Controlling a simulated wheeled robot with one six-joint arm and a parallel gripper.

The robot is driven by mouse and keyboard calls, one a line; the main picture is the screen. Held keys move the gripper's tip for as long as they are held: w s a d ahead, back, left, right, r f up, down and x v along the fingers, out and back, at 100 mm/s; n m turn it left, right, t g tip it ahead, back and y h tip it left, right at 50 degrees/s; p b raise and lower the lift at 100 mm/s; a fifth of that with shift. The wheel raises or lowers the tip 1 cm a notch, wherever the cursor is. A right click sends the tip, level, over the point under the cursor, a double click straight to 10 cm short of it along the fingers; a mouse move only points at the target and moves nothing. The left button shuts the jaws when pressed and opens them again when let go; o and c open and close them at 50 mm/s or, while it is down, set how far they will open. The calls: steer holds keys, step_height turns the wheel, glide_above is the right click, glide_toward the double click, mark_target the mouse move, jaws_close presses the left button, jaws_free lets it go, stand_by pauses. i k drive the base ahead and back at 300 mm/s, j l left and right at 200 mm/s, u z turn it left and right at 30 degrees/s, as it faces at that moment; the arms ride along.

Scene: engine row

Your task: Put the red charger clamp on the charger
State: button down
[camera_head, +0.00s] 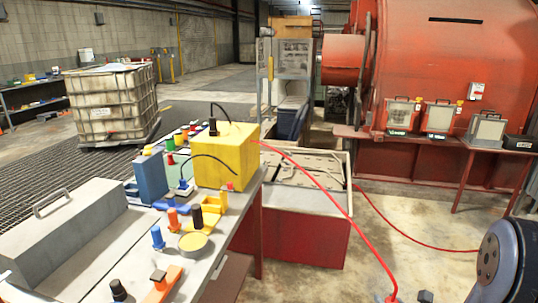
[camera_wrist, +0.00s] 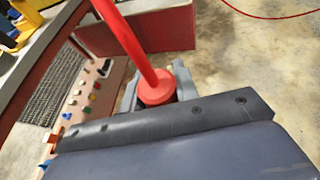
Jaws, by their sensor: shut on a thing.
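A red clamp (camera_wrist: 157,90) with a thick red cable sits between the two grey fingers of my gripper (camera_wrist: 158,82), which is shut on it in the wrist view. In the head view the red clamp end (camera_head: 391,298) shows at the bottom edge, and most of my gripper is out of the frame. Its red cable arcs up and left to a yellow box (camera_head: 227,160) on the workbench. This box has black leads and may be the charger; I see no label to confirm it. My gripper is over the floor, to the right of the bench and apart from the box.
The bench (camera_head: 180,262) holds a grey toolbox (camera_head: 62,232), a blue box (camera_head: 151,178) and several small coloured parts. A red bin (camera_head: 300,235) stands behind it. Lanterns stand on a red table (camera_head: 462,150) at right. Another red cable (camera_head: 410,236) crosses the open concrete floor.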

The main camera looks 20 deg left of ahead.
mark_target(224, 126)
steer(key=i+l+u, duration=0.1)
steer(key=i, duration=2.65)
steer(key=i+u, duration=0.45)
steer(key=i+l+u, duration=0.15)
steer(key=u, duration=0.3)
steer(key=i, duration=0.1)
